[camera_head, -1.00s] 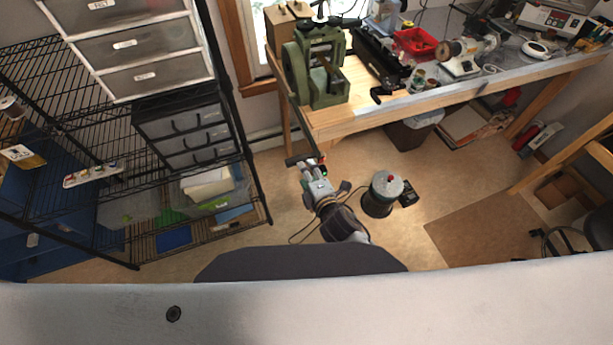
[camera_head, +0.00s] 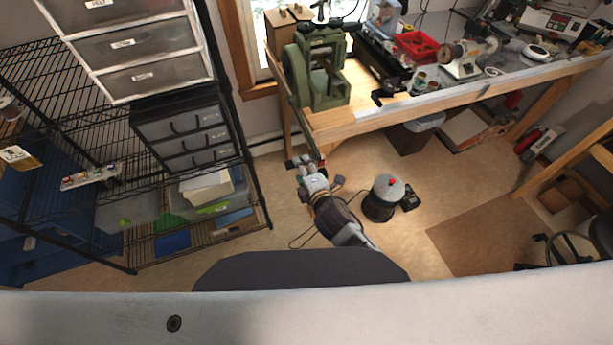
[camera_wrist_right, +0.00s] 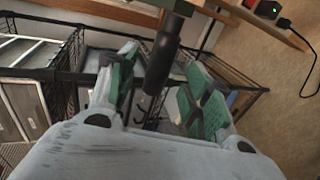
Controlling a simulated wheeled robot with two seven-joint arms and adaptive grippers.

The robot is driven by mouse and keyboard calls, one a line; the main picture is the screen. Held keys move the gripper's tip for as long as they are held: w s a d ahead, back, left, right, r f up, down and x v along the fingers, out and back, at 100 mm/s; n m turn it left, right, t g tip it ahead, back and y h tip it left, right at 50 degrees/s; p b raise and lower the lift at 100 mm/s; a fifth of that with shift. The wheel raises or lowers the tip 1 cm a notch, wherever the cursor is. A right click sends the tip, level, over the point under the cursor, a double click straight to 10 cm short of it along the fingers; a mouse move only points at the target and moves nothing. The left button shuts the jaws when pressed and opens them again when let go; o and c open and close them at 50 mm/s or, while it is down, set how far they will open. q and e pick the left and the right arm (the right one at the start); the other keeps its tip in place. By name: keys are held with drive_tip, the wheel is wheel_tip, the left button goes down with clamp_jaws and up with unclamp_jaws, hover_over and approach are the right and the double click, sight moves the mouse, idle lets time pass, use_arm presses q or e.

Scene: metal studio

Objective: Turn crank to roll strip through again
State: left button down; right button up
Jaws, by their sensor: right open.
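The green rolling mill (camera_head: 326,84) stands on the near left corner of the workbench. Its long dark crank arm (camera_head: 303,117) hangs down past the bench edge, with a black handle at its lower end. My right gripper (camera_head: 308,166) is at that handle, low beside the bench. In the right wrist view, the black crank handle (camera_wrist_right: 164,62) reaches down between the two green-padded fingers of my open right gripper (camera_wrist_right: 160,92). Gaps show on both sides of the handle. I cannot make out the strip clearly in the mill. My left gripper is out of view.
The wooden workbench (camera_head: 350,124) carries a red tray (camera_head: 416,46) and other tools. A black wire shelf (camera_head: 130,262) with drawers stands at the left. A round canister (camera_head: 383,198) stands on the floor right of my right arm.

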drive_tip(key=shift+b+x, duration=1.25)
drive_tip(key=shift+x, duration=1.35)
drive_tip(key=c, duration=1.1)
drive_tip(key=shift+o, duration=0.3)
drive_tip(key=shift+w+r+p, duration=0.1)
drive_tip(key=shift+r+p, duration=0.8)
wheel_tip(320, 180, up, 2)
drive_tip(key=shift+p, duration=0.75)
drive_tip(key=shift+w+r+p, duration=0.1)
drive_tip(key=shift+r+p, duration=0.85)
drive_tip(key=r, duration=0.1)
drive_tip(key=r+p, duration=0.1)
drive_tip(key=shift+w+a+r, duration=0.1)
drive_tip(key=shift+w+r, duration=0.1)
drive_tip(key=shift+r, duration=0.2)
drive_tip(key=shift+w+r, duration=0.1)
drive_tip(key=shift+r, duration=0.65)
